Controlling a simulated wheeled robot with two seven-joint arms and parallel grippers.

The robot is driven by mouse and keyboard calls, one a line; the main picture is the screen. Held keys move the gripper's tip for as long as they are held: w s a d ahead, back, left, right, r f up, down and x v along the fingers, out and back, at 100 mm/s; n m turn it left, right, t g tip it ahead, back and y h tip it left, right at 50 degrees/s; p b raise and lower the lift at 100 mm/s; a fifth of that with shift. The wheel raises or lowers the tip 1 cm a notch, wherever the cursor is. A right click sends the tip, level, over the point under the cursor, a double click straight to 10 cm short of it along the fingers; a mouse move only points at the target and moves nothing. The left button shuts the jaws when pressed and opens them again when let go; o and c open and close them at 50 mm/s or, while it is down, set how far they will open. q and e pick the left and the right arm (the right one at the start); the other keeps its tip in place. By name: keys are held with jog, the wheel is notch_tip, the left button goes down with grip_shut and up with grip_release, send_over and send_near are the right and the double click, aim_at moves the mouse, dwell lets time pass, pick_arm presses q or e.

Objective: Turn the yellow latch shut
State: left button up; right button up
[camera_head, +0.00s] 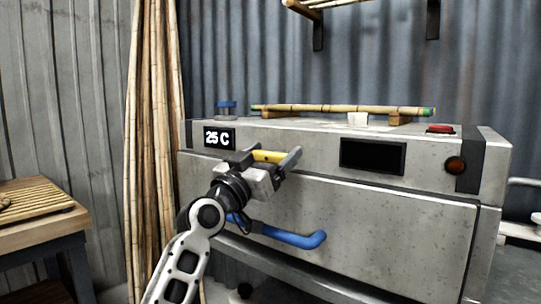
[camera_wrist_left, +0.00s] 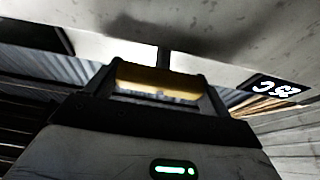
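The yellow latch (camera_head: 270,157) is on the upper front of the grey steam box (camera_head: 350,220), above the seam of its front door. It lies about level, lengthwise across the gap of my left gripper (camera_head: 268,156). The gripper's fingers stand wide apart, one near each end of the latch. The left wrist view shows the yellow latch (camera_wrist_left: 150,80) between the two fingers (camera_wrist_left: 158,85); I cannot tell whether they touch it. My wrist hides the area below the latch. My right gripper is out of view.
A blue door handle (camera_head: 290,237) sticks out below my left gripper. A display (camera_head: 219,138) reads 25 C. A bamboo pole (camera_head: 340,110) rests on top of the box. Tall rattan poles (camera_head: 155,130) stand at left, beside a wooden table (camera_head: 40,225).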

pick_arm(q)
jog(key=n+p, duration=0.1)
jog(key=n+y+p, duration=0.1)
jog(key=p, duration=0.1)
jog(key=shift+r+t, duration=0.3)
jog(key=shift+n+p, duration=0.6)
jog(key=shift+p, duration=0.3)
jog(key=n+y+p, duration=0.1)
jog(key=n+p, duration=0.1)
jog(key=shift+w+a+f+n+t+y+p, duration=0.1)
jog(key=shift+f+n+t+y+p, duration=0.1)
jog(key=shift+n+t+y+p, duration=0.2)
jog(key=shift+f, duration=0.2)
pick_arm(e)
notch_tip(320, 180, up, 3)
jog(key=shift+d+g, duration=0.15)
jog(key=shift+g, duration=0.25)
pick_arm(q)
jog(key=o, duration=0.9)
jog(key=b+v, duration=0.1)
jog(key=v, duration=1.5)
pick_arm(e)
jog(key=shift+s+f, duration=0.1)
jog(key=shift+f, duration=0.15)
